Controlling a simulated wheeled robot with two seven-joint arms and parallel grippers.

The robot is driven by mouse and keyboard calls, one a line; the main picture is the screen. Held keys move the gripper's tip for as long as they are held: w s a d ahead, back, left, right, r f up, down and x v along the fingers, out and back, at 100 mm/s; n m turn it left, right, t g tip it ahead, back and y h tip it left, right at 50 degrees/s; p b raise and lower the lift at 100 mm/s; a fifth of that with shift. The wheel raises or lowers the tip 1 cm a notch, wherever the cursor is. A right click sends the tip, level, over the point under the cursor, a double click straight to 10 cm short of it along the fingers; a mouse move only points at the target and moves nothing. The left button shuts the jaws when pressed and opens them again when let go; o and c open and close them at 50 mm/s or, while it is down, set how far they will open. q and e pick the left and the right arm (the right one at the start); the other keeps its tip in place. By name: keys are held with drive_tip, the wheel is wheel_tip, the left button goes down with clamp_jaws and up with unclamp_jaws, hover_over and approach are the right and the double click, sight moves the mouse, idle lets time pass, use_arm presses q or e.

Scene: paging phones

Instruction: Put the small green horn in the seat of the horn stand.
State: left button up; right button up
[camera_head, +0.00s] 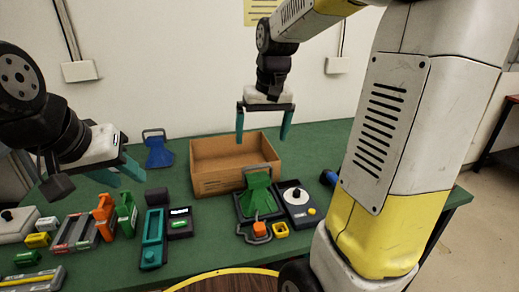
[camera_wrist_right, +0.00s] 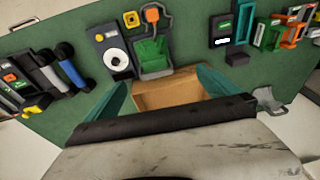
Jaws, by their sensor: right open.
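A green flared piece (camera_head: 258,194), which looks like the horn, lies in a dark tray-like holder (camera_head: 241,207) with an upright arch behind it, right of centre. It also shows in the right wrist view (camera_wrist_right: 152,52). A blue flared piece with an arch (camera_head: 158,153) stands at the back left; I cannot tell surely which piece is the horn stand. My right gripper (camera_head: 263,136) is open and empty, above the back of the cardboard box and behind the green piece. My left gripper (camera_head: 120,173) is open and empty at the left, above the table.
The open cardboard box (camera_head: 220,184) is empty. A dark unit with a white disc (camera_head: 296,200) stands right of the green piece. Back left has free table.

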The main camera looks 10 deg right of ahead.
drive_tip(key=s+a+r+t, duration=0.1)
drive_tip(key=s+t, duration=0.1)
drive_tip(key=s, duration=0.6)
drive_tip(key=s+r+t+y, duration=0.1)
drive_tip(key=s+t, duration=0.1)
drive_tip(key=s, duration=0.6)
drive_tip(key=shift+a+r, duration=0.35)
drive_tip(key=shift+r, duration=0.05)
